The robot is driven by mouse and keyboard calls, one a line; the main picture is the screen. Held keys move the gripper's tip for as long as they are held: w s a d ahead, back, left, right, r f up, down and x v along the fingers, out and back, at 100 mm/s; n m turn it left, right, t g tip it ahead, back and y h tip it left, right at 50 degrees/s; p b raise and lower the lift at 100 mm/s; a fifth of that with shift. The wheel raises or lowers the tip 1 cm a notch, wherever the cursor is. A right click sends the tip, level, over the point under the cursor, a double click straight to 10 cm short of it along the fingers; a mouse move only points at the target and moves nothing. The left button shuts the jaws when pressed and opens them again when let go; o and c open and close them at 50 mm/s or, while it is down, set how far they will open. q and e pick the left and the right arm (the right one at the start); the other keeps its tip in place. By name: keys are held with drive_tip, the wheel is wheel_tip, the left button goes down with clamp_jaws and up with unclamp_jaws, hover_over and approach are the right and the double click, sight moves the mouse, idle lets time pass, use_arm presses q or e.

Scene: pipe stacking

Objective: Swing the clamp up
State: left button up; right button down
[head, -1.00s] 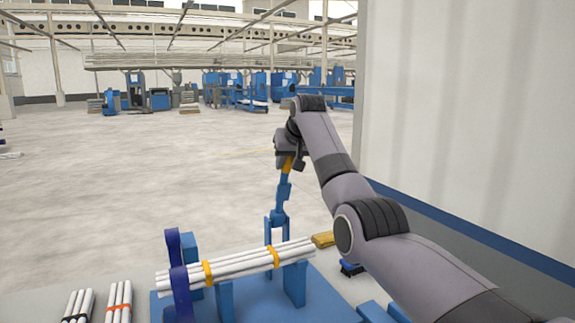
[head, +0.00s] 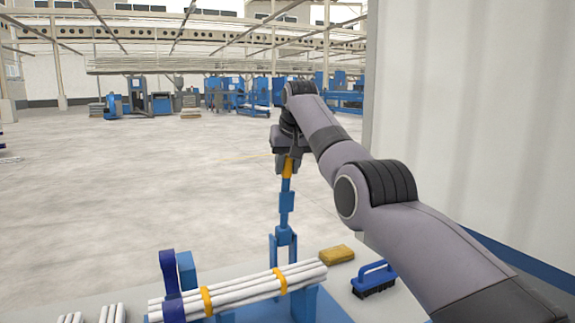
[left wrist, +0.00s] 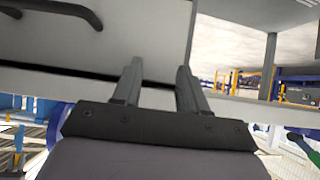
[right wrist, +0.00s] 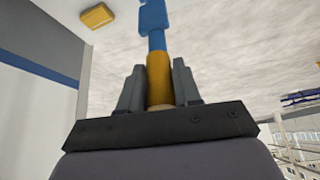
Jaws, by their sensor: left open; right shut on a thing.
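The blue clamp (head: 286,203) stands upright behind the pipe bundle in the head view, its forked lower end at the blue stand. My right gripper (head: 289,160) is shut on the clamp's yellow handle (right wrist: 160,78) at its top. In the right wrist view the fingers (right wrist: 159,88) sit on both sides of the handle, and the blue arm runs upward beyond it. The white pipe bundle (head: 240,290) with orange bands lies on the blue stand (head: 305,305), with a dark blue strap (head: 169,275) around its left end. My left gripper (left wrist: 157,85) is open and empty in the left wrist view.
A yellow sponge (head: 337,255) and a blue-handled brush (head: 374,279) lie on the table right of the stand. Smaller pipe bundles (head: 112,313) lie at the front left. A pale wall (head: 470,110) rises on the right. Open floor lies behind the table.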

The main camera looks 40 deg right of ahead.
drive_tip(key=shift+f, duration=0.15)
drive_tip(key=c, duration=0.9)
unclamp_jaws()
drive_tip(key=shift+o, duration=0.2)
drive_tip(key=shift+s+r, duration=0.15)
drive_tip(key=shift+r, duration=0.2)
drive_tip(key=b+v, duration=0.1)
drive_tip(key=v, duration=0.5)
drive_tip(key=shift+r+b, duration=0.25)
drive_tip(key=shift+b, duration=0.05)
drive_tip(key=shift+s+a+f, duration=0.1)
drive_tip(key=shift+s, duration=0.05)
